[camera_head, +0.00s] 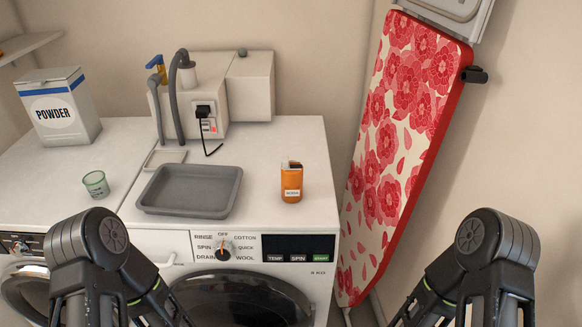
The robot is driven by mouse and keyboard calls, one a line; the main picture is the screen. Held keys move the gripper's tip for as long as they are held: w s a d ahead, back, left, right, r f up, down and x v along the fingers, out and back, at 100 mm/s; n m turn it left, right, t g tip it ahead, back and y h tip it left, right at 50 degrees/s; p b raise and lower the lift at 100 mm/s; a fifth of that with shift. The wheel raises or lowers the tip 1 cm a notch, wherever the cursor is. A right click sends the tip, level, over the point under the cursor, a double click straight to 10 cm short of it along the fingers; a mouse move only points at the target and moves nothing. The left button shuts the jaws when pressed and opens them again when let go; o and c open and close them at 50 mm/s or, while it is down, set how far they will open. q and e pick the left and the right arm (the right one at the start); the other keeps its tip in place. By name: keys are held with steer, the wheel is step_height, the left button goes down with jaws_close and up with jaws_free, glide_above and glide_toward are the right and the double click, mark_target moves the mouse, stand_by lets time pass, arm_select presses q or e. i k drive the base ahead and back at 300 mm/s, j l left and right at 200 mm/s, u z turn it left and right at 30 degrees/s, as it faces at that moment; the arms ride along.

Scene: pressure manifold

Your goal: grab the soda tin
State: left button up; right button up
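A small orange can-like container (291,185) with a white label stands upright on top of the washing machine, to the right of the grey tray and apart from it. Its label is too small to read, and its top looks uneven with a dark part. It is the thing most like a soda tin here. My two black arms show at the lower left and lower right, both well apart from the container. Neither gripper's fingertips can be seen.
A grey tray (190,205) lies left of the container. A floral ironing board (400,130) leans at right. The washer top (275,150) behind the container is clear.

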mark_target(292, 179)
steer(key=i+j, duration=0.2)
steer(key=i+j+z, duration=0.15)
steer(key=z, duration=1.7)
